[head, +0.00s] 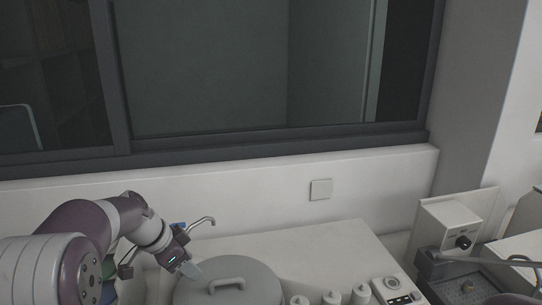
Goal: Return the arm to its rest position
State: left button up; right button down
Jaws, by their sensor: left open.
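My left arm reaches in from the left. Its gripper (192,270) is open, beside the left edge of a round grey lid (255,286) with a raised handle. I cannot tell whether the fingertips touch the lid. Nothing shows between the fingers. My right gripper is not in view.
A faucet (205,220) stands behind my left gripper. Several small white bottles (331,297) and a control panel (398,291) are to the right of the lid. A box with a black knob (448,222) stands further right. A wall and dark-framed window lie behind the white counter (320,247).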

pick_arm(q)
jog(key=s+f+n+y, duration=0.1)
jog(key=s+f+n, duration=0.2)
jog(key=s+f+n+g+y+b, duration=0.1)
jog(key=s+f+n, duration=0.2)
jog(key=s+f, duration=0.1)
jog(key=s+f+n+g+b, duration=0.1)
jog(key=s+f+n, duration=0.2)
jog(key=s+n, duration=0.1)
jog(key=shift+f+y, duration=0.25)
jog(key=shift+y, duration=0.15)
jog(key=s+d+f+b, duration=0.1)
jog(key=s+d+f, duration=0.1)
jog(key=s, duration=0.3)
jog(key=s+d+f+b, duration=0.2)
jog(key=s+f, duration=0.1)
jog(key=s, duration=0.2)
jog(key=shift+s+f+g+y, duration=0.15)
jog(key=shift+s+g+y, duration=0.15)
jog(key=shift+g+y, duration=0.1)
